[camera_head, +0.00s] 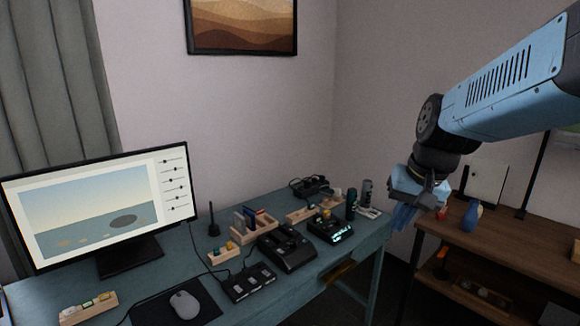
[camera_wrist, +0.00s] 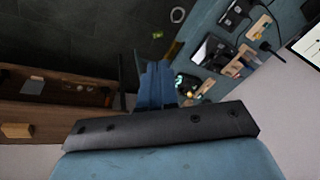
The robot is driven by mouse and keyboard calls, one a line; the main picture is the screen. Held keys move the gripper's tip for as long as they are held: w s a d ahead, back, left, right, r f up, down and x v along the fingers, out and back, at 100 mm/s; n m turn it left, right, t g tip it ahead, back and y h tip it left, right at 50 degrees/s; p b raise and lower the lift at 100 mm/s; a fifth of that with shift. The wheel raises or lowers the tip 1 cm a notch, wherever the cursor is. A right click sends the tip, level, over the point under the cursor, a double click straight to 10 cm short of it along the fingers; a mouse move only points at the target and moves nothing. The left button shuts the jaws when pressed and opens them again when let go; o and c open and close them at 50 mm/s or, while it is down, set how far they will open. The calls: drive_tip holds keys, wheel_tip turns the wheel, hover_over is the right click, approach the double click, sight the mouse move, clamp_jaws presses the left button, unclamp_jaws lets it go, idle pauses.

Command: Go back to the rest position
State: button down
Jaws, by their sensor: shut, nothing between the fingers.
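My gripper (camera_head: 408,212) hangs at the end of my blue arm at the right of the head view. It points downward, in front of the gap between the blue table and the brown shelf unit. Its blue fingers (camera_wrist: 155,85) are together in the wrist view, with nothing between them. No object touches the gripper. The blue table (camera_head: 200,305) stands to its left, with a black device with a lit display (camera_head: 330,228) and another black device (camera_head: 287,247) on it.
A monitor (camera_head: 100,205), a mouse (camera_head: 185,304) and wooden holders (camera_head: 252,226) stand on the table. The brown shelf unit (camera_head: 500,245) at the right carries a blue vase-like object (camera_head: 471,216) close to my gripper. Dark floor (camera_wrist: 80,30) shows between table and shelf.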

drive_tip(key=s+d+r+n+t+h, duration=0.1)
drive_tip(key=s+r, duration=0.3)
drive_tip(key=s, duration=0.4)
drive_tip(key=shift+s+d+n+t+h, duration=0.15)
drive_tip(key=shift+d+n+t+h, duration=0.3)
drive_tip(key=shift+n+t, duration=0.3)
